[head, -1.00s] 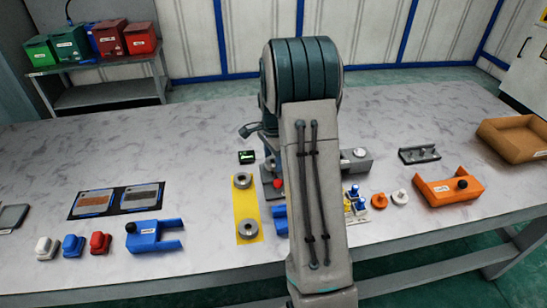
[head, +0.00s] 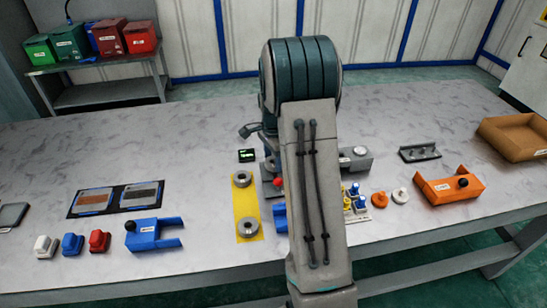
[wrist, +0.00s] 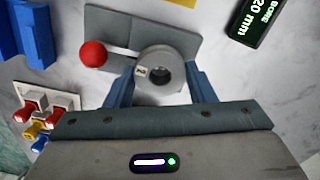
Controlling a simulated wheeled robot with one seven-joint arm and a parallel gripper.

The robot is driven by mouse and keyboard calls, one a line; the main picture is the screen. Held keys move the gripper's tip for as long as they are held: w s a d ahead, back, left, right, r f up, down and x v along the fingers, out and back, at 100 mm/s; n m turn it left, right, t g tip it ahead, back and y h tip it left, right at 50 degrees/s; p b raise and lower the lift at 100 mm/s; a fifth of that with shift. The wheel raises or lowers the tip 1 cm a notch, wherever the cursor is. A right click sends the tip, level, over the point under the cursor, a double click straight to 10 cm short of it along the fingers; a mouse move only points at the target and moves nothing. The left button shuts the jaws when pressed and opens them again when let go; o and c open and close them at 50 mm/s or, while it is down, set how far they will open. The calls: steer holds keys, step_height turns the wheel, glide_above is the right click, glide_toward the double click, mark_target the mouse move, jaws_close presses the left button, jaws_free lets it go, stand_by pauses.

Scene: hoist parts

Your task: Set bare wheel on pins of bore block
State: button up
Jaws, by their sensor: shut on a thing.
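The bare wheel (wrist: 160,72), a grey ring with a small white label and a dark centre hole, sits between the two blue fingers of my gripper (wrist: 160,88) in the wrist view. My gripper is shut on it. The grey bore block (wrist: 128,22) with a red knob (wrist: 93,53) lies just beyond and partly behind the wheel. I cannot tell whether the wheel touches it, and no pins show clearly. In the head view my arm hides the gripper and the wheel; part of the grey block (head: 268,174) shows beside it.
A small display (wrist: 258,22) reading "BORE 20 mm" stands beside the block. A yellow mat (head: 244,205) with two grey rings lies left of my arm. Blue (head: 150,236) and orange (head: 440,190) fixtures, small coloured parts and a brown tray (head: 510,140) stand around.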

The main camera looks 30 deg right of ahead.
steer(key=shift+f+b, duration=0.45)
steer(key=shift+f, duration=0.3)
stand_by(0.3)
steer(key=o, duration=1.3)
steer(key=shift+r+p, duration=2.45)
steer(key=shift+r, duration=1.05)
